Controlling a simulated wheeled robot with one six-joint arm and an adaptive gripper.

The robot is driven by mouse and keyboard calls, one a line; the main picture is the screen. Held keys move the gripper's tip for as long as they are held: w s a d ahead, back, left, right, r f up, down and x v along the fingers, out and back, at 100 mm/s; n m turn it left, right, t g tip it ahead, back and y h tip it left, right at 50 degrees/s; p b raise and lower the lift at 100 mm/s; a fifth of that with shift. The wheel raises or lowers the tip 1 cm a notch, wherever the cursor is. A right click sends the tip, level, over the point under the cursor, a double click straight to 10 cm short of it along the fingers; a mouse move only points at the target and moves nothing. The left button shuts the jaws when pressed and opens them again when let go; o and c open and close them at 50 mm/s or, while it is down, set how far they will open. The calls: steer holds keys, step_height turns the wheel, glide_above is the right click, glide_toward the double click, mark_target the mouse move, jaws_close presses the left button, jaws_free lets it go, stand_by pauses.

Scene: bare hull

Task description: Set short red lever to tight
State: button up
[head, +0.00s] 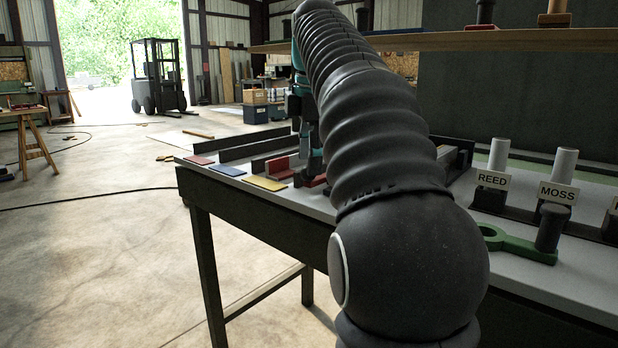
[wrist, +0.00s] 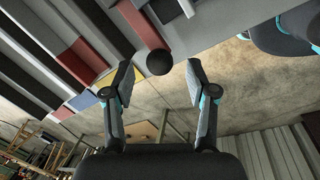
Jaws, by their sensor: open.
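A red lever (wrist: 138,22) shows in the wrist view, with a dark round knob (wrist: 159,62) at its end. My gripper (wrist: 159,70) is open, with one finger on each side of the knob; I cannot tell whether they touch it. A second red piece (wrist: 82,62) lies to the left in the wrist view. In the head view, red parts (head: 280,167) show on the bench beside my gripper, and my arm hides much of the lever area. No "tight" marking is readable.
The bench (head: 330,212) carries red (head: 197,160), blue (head: 227,170) and yellow (head: 264,183) pads at its left end. Posts labelled REED (head: 491,180) and MOSS (head: 557,192) and a green lever (head: 520,245) stand right. A shelf (head: 500,41) hangs above.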

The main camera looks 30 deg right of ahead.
steer(key=shift+w+f, duration=0.25)
steer(key=shift+f, duration=0.95)
jaws_close()
